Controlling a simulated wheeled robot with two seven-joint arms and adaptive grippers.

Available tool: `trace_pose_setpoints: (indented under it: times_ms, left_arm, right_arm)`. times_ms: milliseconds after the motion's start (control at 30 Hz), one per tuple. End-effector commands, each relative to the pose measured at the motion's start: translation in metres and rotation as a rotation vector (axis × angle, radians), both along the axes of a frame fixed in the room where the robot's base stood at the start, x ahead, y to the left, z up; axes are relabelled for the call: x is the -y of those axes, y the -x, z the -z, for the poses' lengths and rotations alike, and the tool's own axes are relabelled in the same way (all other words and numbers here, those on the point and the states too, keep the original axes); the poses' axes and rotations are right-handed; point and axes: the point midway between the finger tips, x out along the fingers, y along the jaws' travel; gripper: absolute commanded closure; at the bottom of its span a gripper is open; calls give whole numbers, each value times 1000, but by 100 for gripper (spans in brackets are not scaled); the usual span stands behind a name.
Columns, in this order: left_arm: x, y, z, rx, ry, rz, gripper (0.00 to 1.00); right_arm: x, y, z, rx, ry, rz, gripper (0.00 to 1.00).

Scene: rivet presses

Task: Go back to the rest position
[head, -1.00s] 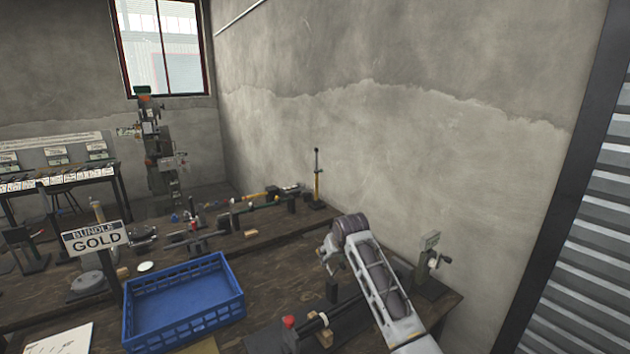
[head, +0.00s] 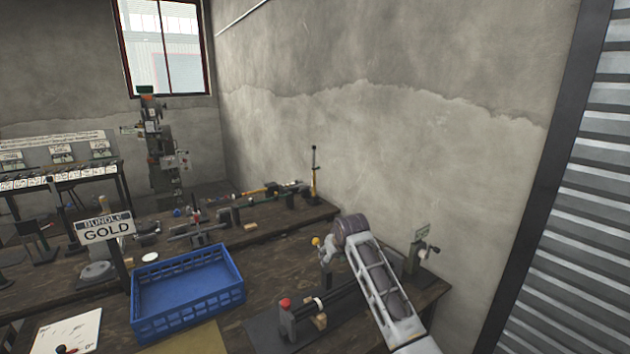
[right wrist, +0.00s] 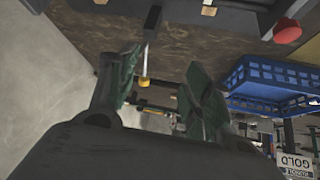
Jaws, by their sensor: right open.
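My right arm comes in from the lower right in the head view, with its wrist (head: 352,228) above the wooden bench (head: 240,245). Its fingers are mostly hidden there. In the right wrist view my right gripper (right wrist: 163,72) is open, with dark green fingers spread apart and nothing held between them. A light rod with a yellow end (right wrist: 143,82) shows beyond the gap, by the left finger; I cannot tell its distance. My left gripper is in neither view.
A blue crate (head: 190,317) stands beside the BUNDLE GOLD sign (head: 108,228). A red-knobbed fixture (head: 286,312) and a hand-cranked device (head: 418,252) flank my right forearm. A concrete wall (head: 400,150) rises behind the bench.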

Motion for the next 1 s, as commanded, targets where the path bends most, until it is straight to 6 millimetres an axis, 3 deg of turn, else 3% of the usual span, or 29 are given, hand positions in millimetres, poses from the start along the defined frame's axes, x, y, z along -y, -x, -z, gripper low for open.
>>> trace_pose_setpoints:
  times_ms: [567,767,1000]
  left_arm:
    - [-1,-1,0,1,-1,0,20]
    - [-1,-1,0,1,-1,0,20]
    - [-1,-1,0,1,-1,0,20]
  right_arm:
    - [9,22,28,-23,-8,8,50]
    - [16,39,46,-40,-15,14,50]
    - [30,74,79,-71,-22,30,50]
